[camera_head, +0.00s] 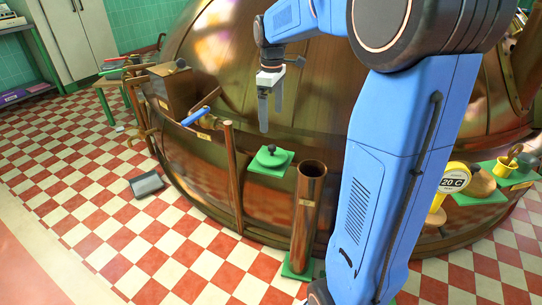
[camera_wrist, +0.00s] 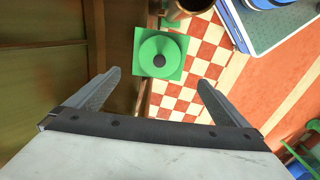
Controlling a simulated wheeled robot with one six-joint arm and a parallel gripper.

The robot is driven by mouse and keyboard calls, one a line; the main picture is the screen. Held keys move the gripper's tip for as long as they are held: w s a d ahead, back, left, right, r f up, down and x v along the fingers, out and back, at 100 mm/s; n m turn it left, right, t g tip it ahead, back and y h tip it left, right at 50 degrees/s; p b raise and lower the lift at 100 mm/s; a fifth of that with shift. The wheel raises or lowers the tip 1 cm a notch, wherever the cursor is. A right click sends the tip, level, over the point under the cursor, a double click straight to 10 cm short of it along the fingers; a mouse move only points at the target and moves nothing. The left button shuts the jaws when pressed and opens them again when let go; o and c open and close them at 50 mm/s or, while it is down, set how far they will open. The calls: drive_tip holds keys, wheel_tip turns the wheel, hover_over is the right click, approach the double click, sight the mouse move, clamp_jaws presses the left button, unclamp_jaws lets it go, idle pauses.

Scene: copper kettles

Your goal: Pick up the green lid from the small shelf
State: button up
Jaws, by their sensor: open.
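The green lid (camera_head: 272,156) is a round disc with a dark knob on top. It lies on a small square green shelf (camera_head: 262,170) on the side of the copper kettle. My gripper (camera_head: 268,118) hangs above the shelf, pointing down, apart from the lid. In the wrist view both fingers of my gripper (camera_wrist: 157,77) are spread and nothing is between them.
A copper tube (camera_head: 308,205) stands upright right of the shelf. A thin copper pipe (camera_head: 233,175) rises left of it. The large copper kettle (camera_head: 200,60) fills the space behind. A blue-handled valve (camera_head: 196,116) sticks out at left. The checkered floor (camera_head: 120,230) is mostly clear.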

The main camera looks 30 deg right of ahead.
sight(273, 146)
wheel_tip(273, 146, down, 10)
drive_tip(key=shift+f, duration=0.25)
drive_tip(key=shift+s+d+f, duration=0.1)
drive_tip(key=shift+d+f, duration=0.05)
drive_tip(key=shift+f, duration=1.25)
drive_tip(key=shift+s+d+f, duration=0.1)
drive_tip(key=shift+f, duration=1.25)
drive_tip(key=shift+c, duration=0.3)
drive_tip(key=c, duration=0.9)
